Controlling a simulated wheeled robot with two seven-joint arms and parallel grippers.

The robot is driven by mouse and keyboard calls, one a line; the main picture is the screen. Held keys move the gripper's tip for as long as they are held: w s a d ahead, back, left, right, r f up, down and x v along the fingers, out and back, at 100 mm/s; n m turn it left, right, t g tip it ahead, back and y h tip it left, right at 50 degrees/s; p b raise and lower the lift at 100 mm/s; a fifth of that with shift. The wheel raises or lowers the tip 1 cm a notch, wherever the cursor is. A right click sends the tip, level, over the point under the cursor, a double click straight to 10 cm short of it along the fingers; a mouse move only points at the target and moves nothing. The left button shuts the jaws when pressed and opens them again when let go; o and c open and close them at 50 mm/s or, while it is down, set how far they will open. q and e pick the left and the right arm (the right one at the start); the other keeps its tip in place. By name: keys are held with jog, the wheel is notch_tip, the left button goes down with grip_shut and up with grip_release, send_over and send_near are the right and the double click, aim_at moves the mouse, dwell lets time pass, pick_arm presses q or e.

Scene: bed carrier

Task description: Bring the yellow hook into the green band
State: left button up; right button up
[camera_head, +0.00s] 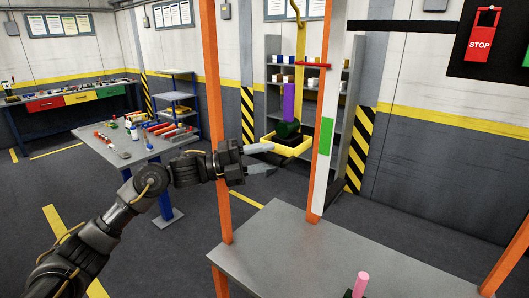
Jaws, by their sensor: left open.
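A yellow hook-like rod (298,22) hangs down from the top edge of the view, behind the orange posts. Below it is a yellow tray (296,152) that carries a dark green and black piece (288,130) with an upright purple cylinder (289,102). How the rod joins the tray is hard to make out. The green band (326,137) is on a white strip on the orange post (322,120), right of the tray. A red pointer (314,66) crosses that post well above the band. My left gripper (264,158) is open and empty, its fingers pointing at the tray's left side.
A grey shelf (350,100) stands behind the tray. A side table (125,150) with loose parts is at left. Floor between is clear.

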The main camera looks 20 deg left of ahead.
pick_arm(q)
jog(key=shift+d, duration=0.1)
grip_shut()
jog(key=shift+f, duration=0.1)
dwell(0.3)
jog(key=shift+f+b, duration=0.65)
jog(key=shift+b, duration=0.05)
notch_tip(320, 180, down, 16)
jog(key=b, duration=1.3)
jog(key=shift+r, duration=0.15)
grip_release()
jog(key=shift+r, duration=0.1)
